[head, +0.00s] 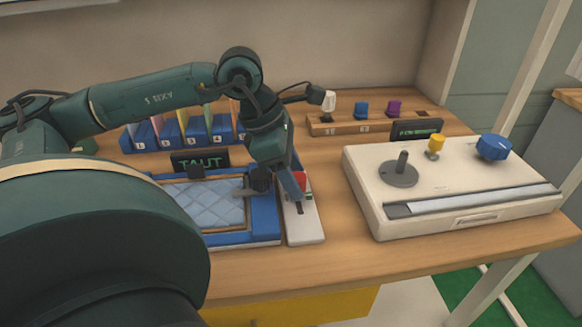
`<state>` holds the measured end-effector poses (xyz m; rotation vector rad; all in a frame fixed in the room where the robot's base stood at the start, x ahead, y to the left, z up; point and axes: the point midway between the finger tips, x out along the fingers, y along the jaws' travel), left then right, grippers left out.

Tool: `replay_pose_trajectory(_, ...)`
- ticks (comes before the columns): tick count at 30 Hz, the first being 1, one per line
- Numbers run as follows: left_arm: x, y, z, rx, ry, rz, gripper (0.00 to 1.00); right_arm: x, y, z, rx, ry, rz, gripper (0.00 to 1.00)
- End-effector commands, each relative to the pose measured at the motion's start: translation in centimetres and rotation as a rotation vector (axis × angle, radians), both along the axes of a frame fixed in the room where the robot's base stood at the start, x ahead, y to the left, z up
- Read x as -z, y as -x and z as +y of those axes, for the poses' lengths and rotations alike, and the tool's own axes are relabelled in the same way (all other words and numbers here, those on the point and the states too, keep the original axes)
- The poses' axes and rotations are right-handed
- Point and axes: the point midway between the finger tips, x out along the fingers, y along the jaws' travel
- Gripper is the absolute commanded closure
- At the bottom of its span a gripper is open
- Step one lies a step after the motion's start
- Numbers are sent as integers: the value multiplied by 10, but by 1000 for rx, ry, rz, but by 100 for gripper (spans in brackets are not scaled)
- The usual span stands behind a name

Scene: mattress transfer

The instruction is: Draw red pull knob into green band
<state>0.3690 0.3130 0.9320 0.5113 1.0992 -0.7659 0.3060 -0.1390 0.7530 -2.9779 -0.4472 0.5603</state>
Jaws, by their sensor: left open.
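The red pull knob (300,181) stands on a narrow white plate (304,228) with a dark slot, just right of the blue frame. A small green patch shows beside the knob's lower right; I cannot tell clearly whether it is the green band. My left gripper (287,186) points down at the knob's left side, open. Its fingers partly cover the knob, and I cannot tell whether they touch it. My right gripper is not in view.
A blue frame (262,229) holds a quilted pale pad (200,200). A sign reading TAUT (200,162) stands behind it. Blue numbered folders (170,134) and a wooden rack (345,127) are at the back. A white console (455,185) with knobs stands right.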

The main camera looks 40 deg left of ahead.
Motion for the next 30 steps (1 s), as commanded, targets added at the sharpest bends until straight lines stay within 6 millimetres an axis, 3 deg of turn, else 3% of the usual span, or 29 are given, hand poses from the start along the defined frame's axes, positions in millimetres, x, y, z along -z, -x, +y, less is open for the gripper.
replay_pose_trajectory(8,-14,4,8,-4,-7,0,50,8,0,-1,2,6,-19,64)
replay_pose_trajectory(13,-43,12,17,-5,-8,-10,50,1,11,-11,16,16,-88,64)
replay_pose_trajectory(15,-65,16,21,-4,-3,-8,50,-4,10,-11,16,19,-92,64)
replay_pose_trajectory(21,-103,27,33,-2,0,-3,50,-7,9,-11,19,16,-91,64)
replay_pose_trajectory(30,-122,32,39,0,0,0,50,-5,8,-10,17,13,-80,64)
